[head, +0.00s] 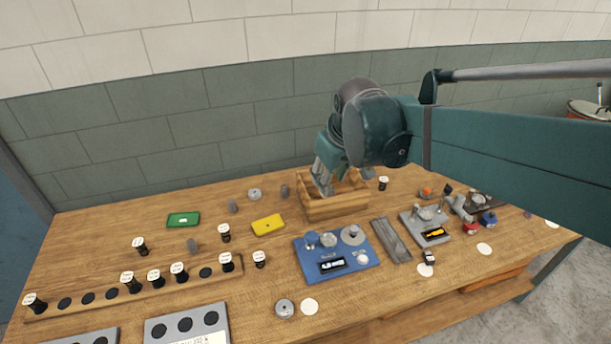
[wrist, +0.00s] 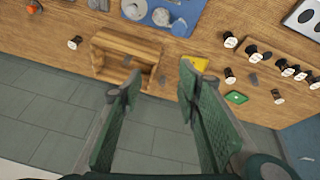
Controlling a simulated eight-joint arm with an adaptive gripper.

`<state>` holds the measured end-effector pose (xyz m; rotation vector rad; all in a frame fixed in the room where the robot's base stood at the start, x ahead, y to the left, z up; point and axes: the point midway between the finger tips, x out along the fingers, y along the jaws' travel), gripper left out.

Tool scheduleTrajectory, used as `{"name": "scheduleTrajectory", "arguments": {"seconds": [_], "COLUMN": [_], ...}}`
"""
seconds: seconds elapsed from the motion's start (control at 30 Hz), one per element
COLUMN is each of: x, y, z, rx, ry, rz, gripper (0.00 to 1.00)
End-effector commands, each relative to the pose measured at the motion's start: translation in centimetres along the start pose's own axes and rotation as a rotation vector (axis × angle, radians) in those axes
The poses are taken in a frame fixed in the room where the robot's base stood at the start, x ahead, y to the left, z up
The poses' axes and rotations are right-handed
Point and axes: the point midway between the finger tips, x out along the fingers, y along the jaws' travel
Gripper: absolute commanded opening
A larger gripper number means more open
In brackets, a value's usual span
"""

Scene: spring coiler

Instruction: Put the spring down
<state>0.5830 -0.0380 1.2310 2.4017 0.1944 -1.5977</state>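My gripper (head: 322,178) is over the open wooden box (head: 338,209) at the back of the bench. In the wrist view its two green fingers (wrist: 160,74) are spread apart, with nothing visibly held between them. The box also shows in the wrist view (wrist: 112,42), beyond the fingertips. A small grey piece (wrist: 127,60) shows inside the box; I cannot tell whether it is a spring. Small grey, coil-like cylinders stand on the bench left of the box: one near it (head: 284,190), one farther left (head: 232,206) and one nearer the front (head: 193,245).
A blue fixture board (head: 300,262) stands in front of the box, with a grey tray (head: 391,240) beside it. A yellow case (head: 268,225) and a green case (head: 183,219) lie left. A wooden rack (head: 150,296) holds black-and-white pieces.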

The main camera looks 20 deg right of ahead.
Motion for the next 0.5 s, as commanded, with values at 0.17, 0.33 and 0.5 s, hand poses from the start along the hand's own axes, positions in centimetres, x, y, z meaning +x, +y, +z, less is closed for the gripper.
{"name": "scheduleTrajectory", "arguments": {"seconds": [0.17,0.33,0.5], "x": [-1.4,-2.4,-3.1], "y": [-1.6,-2.9,-4.2], "z": [2.3,4.4,6.5], "rx": [0.048,0.096,0.145], "ry": [0.039,0.076,0.114], "rz": [0.007,0.011,0.013], "gripper": [0.33,0.33,0.33]}}
